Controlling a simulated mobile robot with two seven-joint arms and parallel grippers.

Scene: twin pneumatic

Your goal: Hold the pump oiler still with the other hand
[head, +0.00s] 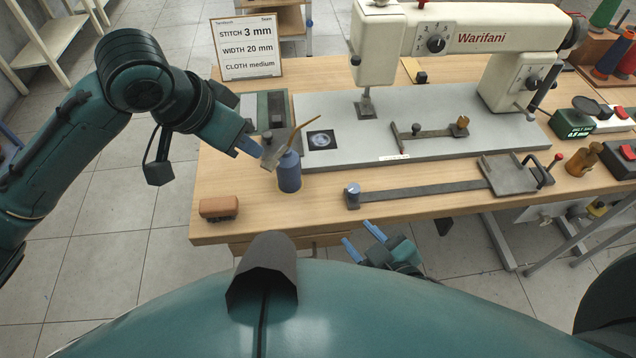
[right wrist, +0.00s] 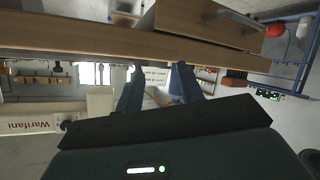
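The pump oiler (head: 289,173) is a blue bottle with a thin brass spout, standing upright on the table near its left front. A grey flat piece (head: 271,156) is at its upper left; I cannot tell whether it is the oiler's lever. My left gripper (head: 251,149) reaches in from the left, with its blue fingertip close to this grey piece. Its far finger is hidden, so its opening and any grip are unclear. My right gripper (head: 363,239) is open and empty, in front of the table's front edge and away from the oiler. Its two separated fingers show in the right wrist view (right wrist: 158,85).
A sewing machine (head: 470,39) stands on a grey bed plate (head: 455,145) behind the oiler. A brown block (head: 219,207) lies at the left front. A long metal guide (head: 425,190) lies to the right. Bare wood is free between block and oiler.

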